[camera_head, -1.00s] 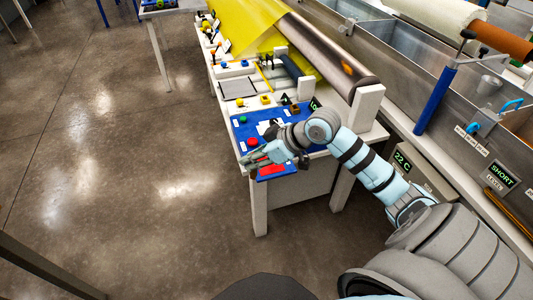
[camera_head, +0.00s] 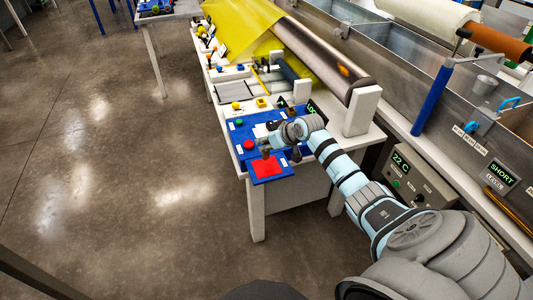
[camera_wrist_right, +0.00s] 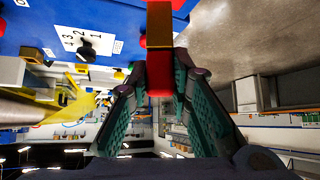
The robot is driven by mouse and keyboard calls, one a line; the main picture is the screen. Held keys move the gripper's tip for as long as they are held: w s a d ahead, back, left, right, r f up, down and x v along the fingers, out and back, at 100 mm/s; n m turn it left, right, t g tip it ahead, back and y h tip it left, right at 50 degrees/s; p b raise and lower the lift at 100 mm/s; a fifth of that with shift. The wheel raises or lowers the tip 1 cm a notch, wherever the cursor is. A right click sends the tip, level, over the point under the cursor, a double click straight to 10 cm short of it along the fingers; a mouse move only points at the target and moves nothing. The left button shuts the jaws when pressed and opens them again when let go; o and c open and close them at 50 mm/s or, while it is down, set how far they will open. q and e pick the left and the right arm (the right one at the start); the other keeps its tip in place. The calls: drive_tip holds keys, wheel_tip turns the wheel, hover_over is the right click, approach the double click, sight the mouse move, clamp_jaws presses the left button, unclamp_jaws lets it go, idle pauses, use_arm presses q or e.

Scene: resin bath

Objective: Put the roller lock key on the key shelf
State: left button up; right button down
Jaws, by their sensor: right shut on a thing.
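My right gripper (camera_head: 268,150) is over the front end of the blue panel on the near table, close above a small blue ledge with a red square (camera_head: 267,168). This ledge looks like the key shelf, though I read no label on it. In the right wrist view my right gripper (camera_wrist_right: 158,80) is shut on a bar-like piece with red, brown and yellow faces (camera_wrist_right: 160,45), which I take for the roller lock key. In the head view the key is too small to make out clearly. My left gripper is not in view.
The blue panel (camera_head: 243,130) carries a green and a red button beside my arm. A large roller with yellow film (camera_head: 325,58) lies behind. A steel bath (camera_head: 405,60) and a control box (camera_head: 410,178) are at right. Open floor lies left.

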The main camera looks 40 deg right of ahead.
sight(268, 151)
drive_tip(key=shift+f+b, duration=0.35)
drive_tip(key=shift+f, duration=1.6)
drive_tip(key=shift+f, duration=0.15)
drive_tip(key=c, duration=1.5)
unclamp_jaws()
drive_tip(key=shift+o, duration=0.2)
drive_tip(key=shift+r, duration=0.25)
drive_tip(key=p+v, duration=0.3)
drive_tip(key=v, duration=0.9)
drive_tip(key=shift+p, duration=0.3)
drive_tip(key=shift+f, duration=0.15)
